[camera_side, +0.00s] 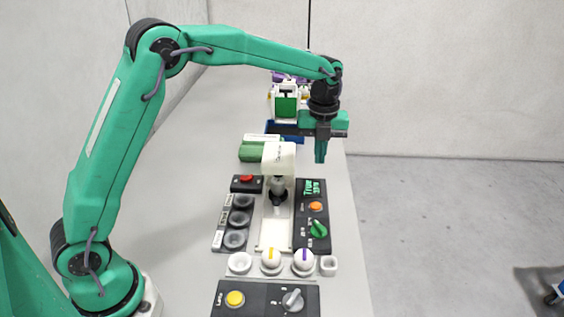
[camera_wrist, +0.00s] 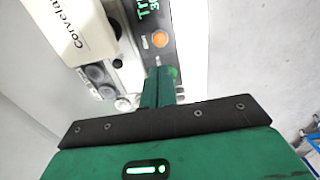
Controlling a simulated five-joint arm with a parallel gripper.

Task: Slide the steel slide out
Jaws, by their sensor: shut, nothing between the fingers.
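My gripper (camera_side: 320,158) is shut and empty, pointing down above the right side of the table, behind and to the right of the white machine (camera_side: 278,157). Its closed green fingers also show in the wrist view (camera_wrist: 158,85), over the black panel with an orange button. The white machine has a dark and grey part (camera_side: 278,188) under its head and a pale bed (camera_side: 274,235) in front. I cannot tell which part is the steel slide. The white head with lettering shows in the wrist view (camera_wrist: 75,28).
A black panel (camera_side: 312,245) with an orange button and green knob is right of the machine. Dark cups (camera_side: 237,220) line its left. White egg-like pieces (camera_side: 271,261) stand in front, before another panel (camera_side: 255,306). A green block (camera_side: 252,152) lies behind.

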